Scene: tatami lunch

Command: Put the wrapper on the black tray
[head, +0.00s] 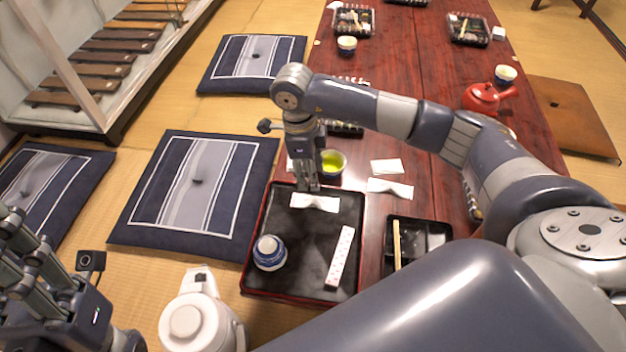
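The black tray (300,275) with a dark red rim lies at the near left edge of the red table. A white, pinched paper wrapper (315,202) shows at the tray's far end, directly under my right gripper (314,188). The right fingertips point down and meet the wrapper's far edge in the picture; whether they grip it is not clear. A second similar wrapper (390,188) lies on the table right of the tray. My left gripper (22,245) is at the lower left, away from the table; its finger opening is unclear.
On the tray are a blue-and-white lidded cup (269,253) and a dotted white paper strip (341,257). A black bento box (427,240) is to the right, a white pot (197,322) at the near left.

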